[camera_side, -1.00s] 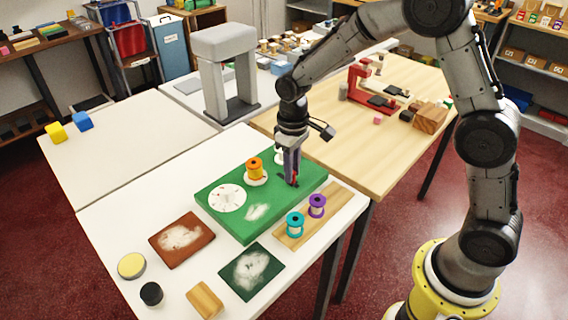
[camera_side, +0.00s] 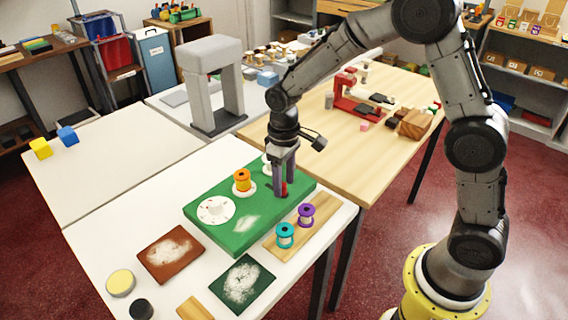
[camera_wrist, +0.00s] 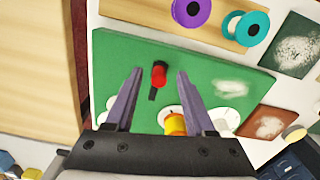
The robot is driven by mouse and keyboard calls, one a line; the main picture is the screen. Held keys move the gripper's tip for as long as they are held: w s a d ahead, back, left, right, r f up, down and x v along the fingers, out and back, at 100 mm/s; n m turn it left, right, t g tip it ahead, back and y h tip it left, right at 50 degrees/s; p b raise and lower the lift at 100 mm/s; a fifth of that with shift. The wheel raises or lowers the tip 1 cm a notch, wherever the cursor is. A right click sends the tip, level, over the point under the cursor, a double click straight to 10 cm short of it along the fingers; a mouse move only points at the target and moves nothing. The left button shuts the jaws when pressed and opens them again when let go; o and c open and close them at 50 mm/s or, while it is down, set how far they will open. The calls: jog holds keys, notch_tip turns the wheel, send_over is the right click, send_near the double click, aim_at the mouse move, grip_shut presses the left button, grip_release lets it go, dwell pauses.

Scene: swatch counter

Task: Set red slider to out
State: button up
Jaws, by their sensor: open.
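The red slider (camera_wrist: 158,74) is a small red knob at one end of a short dark slot (camera_wrist: 153,94) in a green board (camera_wrist: 105,60). In the side view the slider (camera_side: 284,188) shows between my gripper's fingers, near the right part of the board (camera_side: 210,238). My gripper (camera_wrist: 160,72) is open, its two fingers on either side of the slider with a gap to each. In the side view my gripper (camera_side: 284,190) points down at the board. The slot is mostly hidden there. No readable "out" marking shows.
On the board are an orange spool (camera_side: 242,180) and a white dial (camera_side: 215,210), close to my gripper. A wooden strip (camera_side: 270,246) with a teal spool (camera_side: 285,236) and a purple spool (camera_side: 306,215) lies beside the board.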

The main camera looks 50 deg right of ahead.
notch_tip(320, 180, up, 13)
jog(key=shift+r, duration=0.2)
dwell(0.4)
notch_tip(320, 180, up, 5)
jog(key=t, duration=0.1)
send_over(284, 185)
jog(key=s+d, duration=0.1)
jog(key=s, duration=0.1)
jog(key=s+d+r+t, duration=0.2)
jog(key=s+r, duration=0.2)
jog(key=s, duration=0.4)
jog(key=s+f+m+t, duration=0.1)
jog(key=s+f, duration=0.2)
jog(key=s, duration=0.4)
jog(key=s+d+f+t, duration=0.1)
jog(key=s+f, duration=0.2)
jog(key=s, duration=0.3)
jog(key=shift+s+f+m+t, duration=0.2)
jog(key=shift+s+m+t, duration=0.1)
jog(key=shift+s+m, duration=0.1)
